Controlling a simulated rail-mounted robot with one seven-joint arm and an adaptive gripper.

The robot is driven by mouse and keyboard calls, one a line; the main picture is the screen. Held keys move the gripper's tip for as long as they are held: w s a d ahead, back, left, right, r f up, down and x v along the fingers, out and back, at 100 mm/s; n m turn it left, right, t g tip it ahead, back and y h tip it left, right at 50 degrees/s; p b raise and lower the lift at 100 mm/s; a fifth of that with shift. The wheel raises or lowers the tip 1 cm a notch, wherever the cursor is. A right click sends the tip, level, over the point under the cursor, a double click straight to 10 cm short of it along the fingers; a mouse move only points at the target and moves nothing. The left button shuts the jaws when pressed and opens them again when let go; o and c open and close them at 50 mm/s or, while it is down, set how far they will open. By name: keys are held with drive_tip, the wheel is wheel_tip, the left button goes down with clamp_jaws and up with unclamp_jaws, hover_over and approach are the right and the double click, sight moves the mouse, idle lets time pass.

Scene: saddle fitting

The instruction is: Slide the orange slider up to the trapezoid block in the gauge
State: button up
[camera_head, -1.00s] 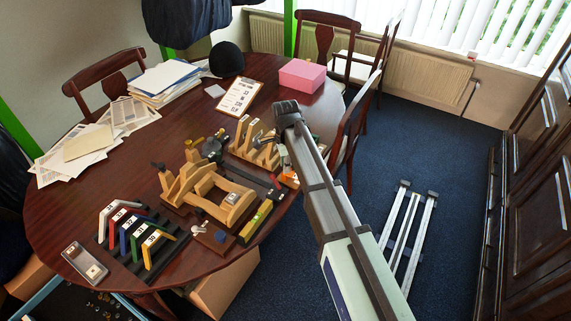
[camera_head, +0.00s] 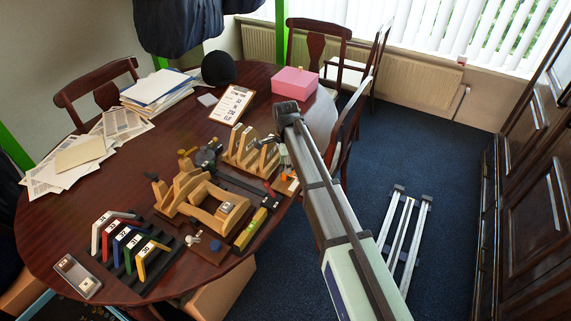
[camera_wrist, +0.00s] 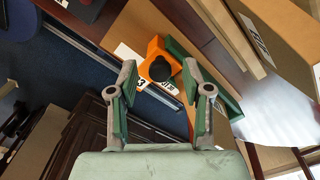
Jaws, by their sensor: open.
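The orange slider (camera_wrist: 158,58) with a round black knob shows in the wrist view, at the upper middle. A small orange part also shows beside my arm in the head view (camera_head: 285,177). My gripper (camera_wrist: 160,75) is open, its two green-padded fingertips apart, one on each side of the slider in the picture; I cannot tell whether they touch it. The wooden gauge (camera_wrist: 203,40) lies around the slider, with white number labels. A green piece (camera_wrist: 178,48) shows right behind the slider; I cannot tell whether it is the trapezoid block. In the head view my arm hides most of the gauge.
On the table (camera_head: 90,210) stand a wooden stepped rack (camera_head: 245,150), a wooden frame fixture (camera_head: 205,200), several coloured angled pieces (camera_head: 125,235), a clipboard (camera_head: 232,103) and a pink box (camera_head: 294,81). A chair (camera_head: 350,125) stands close behind my arm.

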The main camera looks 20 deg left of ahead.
drive_tip(key=shift+r, duration=0.1)
wheel_tip(320, 180, up, 12)
idle(0.5)
